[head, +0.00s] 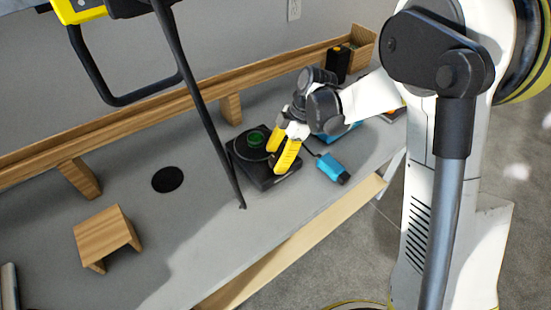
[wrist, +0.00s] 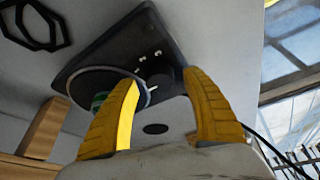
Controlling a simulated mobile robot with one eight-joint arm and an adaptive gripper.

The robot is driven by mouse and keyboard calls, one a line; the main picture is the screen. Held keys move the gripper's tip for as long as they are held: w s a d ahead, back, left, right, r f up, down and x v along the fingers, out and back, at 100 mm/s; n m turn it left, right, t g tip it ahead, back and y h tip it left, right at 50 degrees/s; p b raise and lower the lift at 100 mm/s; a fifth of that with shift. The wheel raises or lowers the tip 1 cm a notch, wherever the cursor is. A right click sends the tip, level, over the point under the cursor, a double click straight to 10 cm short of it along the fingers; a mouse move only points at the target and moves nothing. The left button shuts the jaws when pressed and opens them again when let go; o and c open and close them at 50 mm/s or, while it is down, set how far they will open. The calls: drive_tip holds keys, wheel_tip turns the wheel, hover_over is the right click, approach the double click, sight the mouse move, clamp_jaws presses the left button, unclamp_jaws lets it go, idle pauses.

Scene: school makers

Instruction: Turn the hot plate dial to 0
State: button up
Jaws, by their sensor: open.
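The black hot plate (head: 242,155) stands on the grey table, with a round heating top and a green object (head: 256,138) on it. My gripper (head: 277,157) has yellow fingers, is open and empty, and is at the hot plate's front right side.
A blue device (head: 331,166) lies on the table right of the hot plate. A wooden stand (head: 107,236) and a black disc (head: 167,180) are to the left. A thin dark rod (head: 205,115) crosses the picture left of the hot plate. A wooden rail (head: 130,107) runs along the back.

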drive_tip(key=s+v, duration=0.1)
drive_tip(key=v, duration=1)
drive_tip(key=shift+w+d, duration=0.2)
drive_tip(key=shift+w, duration=0.3)
drive_tip(key=shift+r, duration=0.15)
drive_tip(key=s+d+r+m+t+h, duration=0.1)
drive_tip(key=s+d+r+m+t, duration=0.1)
drive_tip(key=s+m, duration=0.4)
drive_tip(key=s+d+r+m+t+h, duration=0.1)
drive_tip(key=s+d+m+t, duration=0.2)
drive_tip(key=s+d+m, duration=0.2)
drive_tip(key=s+d+r+m+t+h, duration=0.2)
drive_tip(key=s+d+m+t, duration=0.1)
drive_tip(key=s+m, duration=0.4)
drive_tip(key=shift+s+d+r+m, duration=0.4)
drive_tip(key=shift+d+m, duration=0.1)
drive_tip(key=shift+m, duration=0.7)
